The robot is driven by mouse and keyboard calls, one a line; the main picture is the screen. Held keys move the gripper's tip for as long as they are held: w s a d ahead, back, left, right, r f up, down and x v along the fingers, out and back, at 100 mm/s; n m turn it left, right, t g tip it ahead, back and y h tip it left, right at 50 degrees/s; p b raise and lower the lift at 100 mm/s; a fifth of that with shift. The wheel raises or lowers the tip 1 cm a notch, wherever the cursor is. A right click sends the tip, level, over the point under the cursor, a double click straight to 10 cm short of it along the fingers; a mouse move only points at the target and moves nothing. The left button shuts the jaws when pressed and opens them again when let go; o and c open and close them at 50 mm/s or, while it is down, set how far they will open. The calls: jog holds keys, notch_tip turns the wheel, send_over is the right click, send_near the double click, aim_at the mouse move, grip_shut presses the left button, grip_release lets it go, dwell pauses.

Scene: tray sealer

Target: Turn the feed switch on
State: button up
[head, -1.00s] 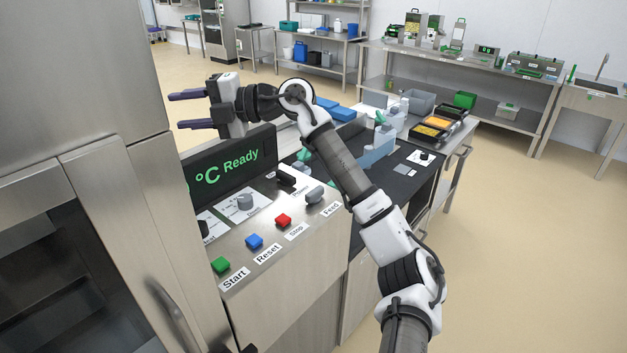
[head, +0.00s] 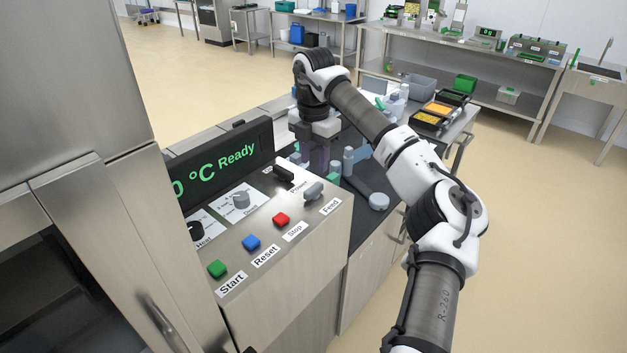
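The feed switch (head: 314,190) is a grey lever knob at the right end of the sealer's sloped panel, just above the "Feed" label (head: 330,206). Its on and off marks are too small to read. My gripper (head: 314,166) points down behind the panel, past the feed switch in this view. Its purple fingers look apart with nothing between them, and their tips are partly hidden by the panel and switches. It does not appear to touch the feed switch.
The black power switch (head: 283,174) sits left of the feed switch. Red stop (head: 281,220), blue reset (head: 251,243) and green start (head: 217,269) buttons line the front. A display (head: 222,163) reading "Ready" stands behind. Bottles and trays (head: 441,110) stand on the counter beyond.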

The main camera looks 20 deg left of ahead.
aim_at(314, 187)
notch_tip(314, 187, down, 8)
jog(key=shift+f+p, duration=0.2)
jog(key=shift+p, duration=0.9)
grip_shut()
